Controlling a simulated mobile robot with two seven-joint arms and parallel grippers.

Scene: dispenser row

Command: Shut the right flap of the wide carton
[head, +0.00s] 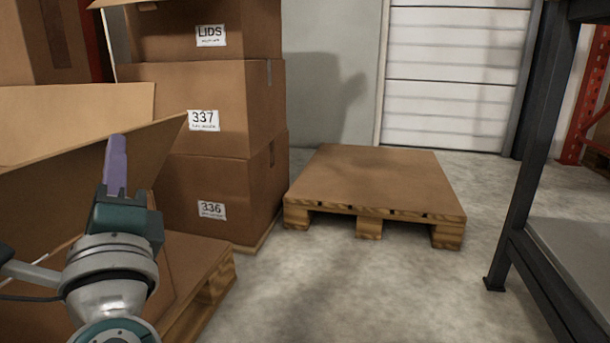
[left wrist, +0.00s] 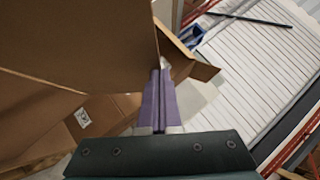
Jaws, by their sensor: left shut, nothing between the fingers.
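The wide carton (head: 30,225) is at the left edge of the head view, partly cut off and partly behind my left arm. Its right flap (head: 155,147) stands up at a slant, open. A paler flap (head: 70,120) stands up behind it. My left gripper (head: 116,150) has purple fingers, shut and empty, in front of the slanted flap. In the left wrist view the shut fingers (left wrist: 158,95) lie beside the edge of a large brown cardboard panel (left wrist: 80,40). I cannot tell whether they touch it. My right gripper is not in view.
Stacked boxes (head: 225,105) labelled 336, 337 and LIDS stand just beyond the carton. A low pallet with a brown top (head: 380,175) is on the floor at the centre. A dark metal rack (head: 530,150) stands at the right. The floor between is clear.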

